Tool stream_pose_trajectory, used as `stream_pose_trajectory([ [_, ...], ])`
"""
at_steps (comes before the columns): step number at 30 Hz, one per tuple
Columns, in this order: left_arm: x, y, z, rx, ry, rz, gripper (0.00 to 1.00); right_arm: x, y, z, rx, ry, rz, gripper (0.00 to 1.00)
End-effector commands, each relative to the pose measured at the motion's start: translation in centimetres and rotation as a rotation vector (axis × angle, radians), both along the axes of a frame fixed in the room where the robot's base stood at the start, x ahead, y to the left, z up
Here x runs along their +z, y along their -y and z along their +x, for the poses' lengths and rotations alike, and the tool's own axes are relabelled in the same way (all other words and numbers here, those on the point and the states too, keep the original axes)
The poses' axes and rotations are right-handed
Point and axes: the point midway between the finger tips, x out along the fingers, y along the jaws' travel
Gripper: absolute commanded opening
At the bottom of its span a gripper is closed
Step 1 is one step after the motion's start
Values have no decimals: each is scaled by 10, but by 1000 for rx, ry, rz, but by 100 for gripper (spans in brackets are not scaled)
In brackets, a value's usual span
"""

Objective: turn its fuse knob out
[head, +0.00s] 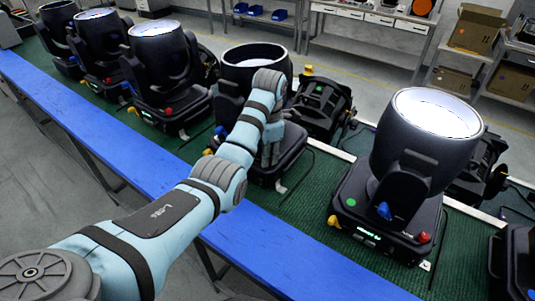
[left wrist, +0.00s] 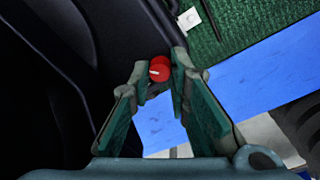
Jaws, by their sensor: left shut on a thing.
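The par can (head: 228,105) that my left arm reaches over stands on the green bench mat, its round lens facing up. In the head view my left gripper (head: 270,156) points down at its base, and the arm hides part of the housing and the knob there. In the left wrist view a red fuse knob (left wrist: 159,67) with a pale line on its face sits between the fingertips of my left gripper (left wrist: 160,74). The fingers are closed on the knob, at the edge of the black base. My right gripper is not in view.
Another par can (head: 425,135) stands to the right, with blue, red and orange knobs on its base. Several more stand to the left (head: 160,70). A blue rail (head: 110,122) runs along the bench front. Shelves with cardboard boxes (head: 474,28) stand behind.

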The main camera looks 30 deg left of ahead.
Motion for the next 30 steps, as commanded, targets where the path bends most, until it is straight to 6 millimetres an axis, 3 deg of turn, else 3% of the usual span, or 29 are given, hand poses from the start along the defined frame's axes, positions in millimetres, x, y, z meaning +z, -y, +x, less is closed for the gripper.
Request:
stream_pose_trajectory([
  [14, -1, 1, 0, -167, -2, -4, 0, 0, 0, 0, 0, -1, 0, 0],
  [30, -1, 0, -1, -660, -3, -4, 0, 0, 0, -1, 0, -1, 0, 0],
])
